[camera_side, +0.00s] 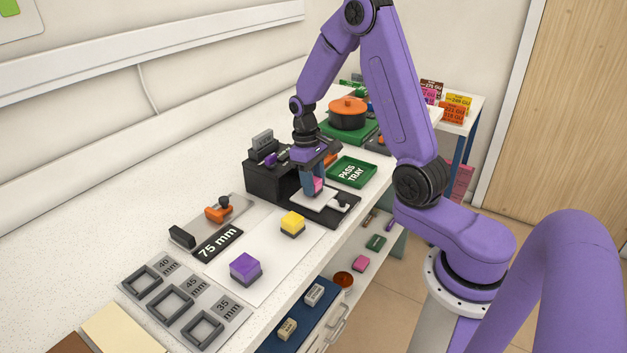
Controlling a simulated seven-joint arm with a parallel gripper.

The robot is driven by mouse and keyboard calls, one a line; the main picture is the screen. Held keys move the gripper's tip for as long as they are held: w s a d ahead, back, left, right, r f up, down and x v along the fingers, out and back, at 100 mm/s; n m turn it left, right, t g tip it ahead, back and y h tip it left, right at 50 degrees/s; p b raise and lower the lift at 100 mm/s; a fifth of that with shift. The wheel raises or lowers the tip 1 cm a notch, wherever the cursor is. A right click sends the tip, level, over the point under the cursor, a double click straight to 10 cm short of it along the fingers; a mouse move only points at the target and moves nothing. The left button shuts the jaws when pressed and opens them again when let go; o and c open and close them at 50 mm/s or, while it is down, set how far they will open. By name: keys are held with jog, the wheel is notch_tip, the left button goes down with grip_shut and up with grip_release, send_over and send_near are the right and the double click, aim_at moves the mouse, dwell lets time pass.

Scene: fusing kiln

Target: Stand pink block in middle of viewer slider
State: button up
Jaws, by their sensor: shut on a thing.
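The pink block (317,185) is between the jaws of my gripper (313,186), which is shut on it. My gripper points down over the viewer slider (325,201), a white plate on a dark base in front of the black viewer box (268,180). The fingers hide part of the block and the slider. I cannot tell whether the block touches the slider or is held just above it.
The green pass tray (352,171) lies just right of the slider. A yellow block (292,224) and a purple block (245,269) stand on a white sheet in front. An orange pot (348,113) stands behind. Grey square gauges (172,303) lie at the front left.

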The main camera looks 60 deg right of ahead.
jog(key=shift+f, duration=0.2)
jog(key=o, duration=1.1)
jog(key=shift+c, duration=0.2)
jog(key=shift+r, duration=0.1)
jog(key=shift+r, duration=3.4)
jog(key=shift+a, duration=0.1)
jog(key=shift+a+r, duration=0.1)
jog(key=shift+a, duration=0.2)
jog(key=s+a+r+n+t, duration=0.1)
jog(key=s+a+r+n, duration=0.1)
jog(key=s+a+n, duration=0.35)
jog(key=s+a+r+n+t, duration=0.1)
jog(key=s+a+r+n, duration=0.15)
jog(key=s+a, duration=0.6)
jog(key=s+a+n, duration=0.1)
jog(key=s+n, duration=0.3)
jog(key=s, duration=0.6)
jog(key=shift+a+f+n, duration=0.25)
jog(key=shift+f+n, duration=0.05)
